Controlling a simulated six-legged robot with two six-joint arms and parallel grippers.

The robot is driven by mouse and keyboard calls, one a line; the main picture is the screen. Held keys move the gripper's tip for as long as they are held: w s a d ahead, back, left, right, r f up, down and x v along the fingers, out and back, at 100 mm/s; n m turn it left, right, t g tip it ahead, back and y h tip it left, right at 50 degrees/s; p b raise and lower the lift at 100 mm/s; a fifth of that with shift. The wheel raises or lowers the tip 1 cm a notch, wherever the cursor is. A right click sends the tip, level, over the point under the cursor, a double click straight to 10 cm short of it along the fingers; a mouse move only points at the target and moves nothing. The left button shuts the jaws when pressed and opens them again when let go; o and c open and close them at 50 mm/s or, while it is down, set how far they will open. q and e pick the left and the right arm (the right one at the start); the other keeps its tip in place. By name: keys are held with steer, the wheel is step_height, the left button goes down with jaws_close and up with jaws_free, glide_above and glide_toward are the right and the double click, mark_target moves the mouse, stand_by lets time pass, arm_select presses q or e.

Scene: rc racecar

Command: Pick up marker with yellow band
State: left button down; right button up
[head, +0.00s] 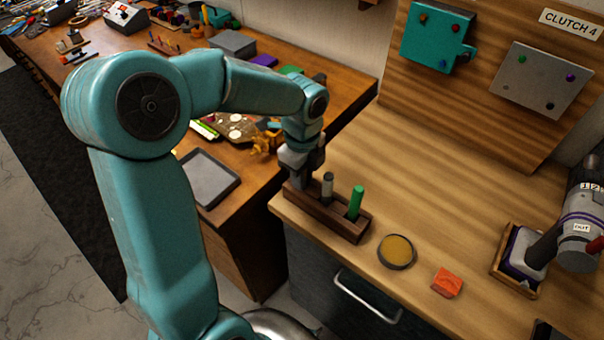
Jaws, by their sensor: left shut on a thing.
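A dark wooden marker rack (335,222) stands at the left end of the light wooden bench. A green marker (355,203) stands upright at its right end. A grey marker with a dark top (327,186) stands left of it, with no yellow band that I can make out. My left gripper (300,182) points down at the rack's left end, beside the grey marker. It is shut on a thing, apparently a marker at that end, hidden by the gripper. I cannot make out the yellow band. My right gripper is out of view.
A round tin with a tan top (397,250) and an orange block (447,282) lie right of the rack. A wooden tray (506,258) and a grey machine (580,235) are at the right. The bench middle behind the rack is clear.

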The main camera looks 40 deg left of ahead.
arm_select(q)
step_height(320, 180, up, 20)
steer(key=p, duration=0.1)
stand_by(0.8)
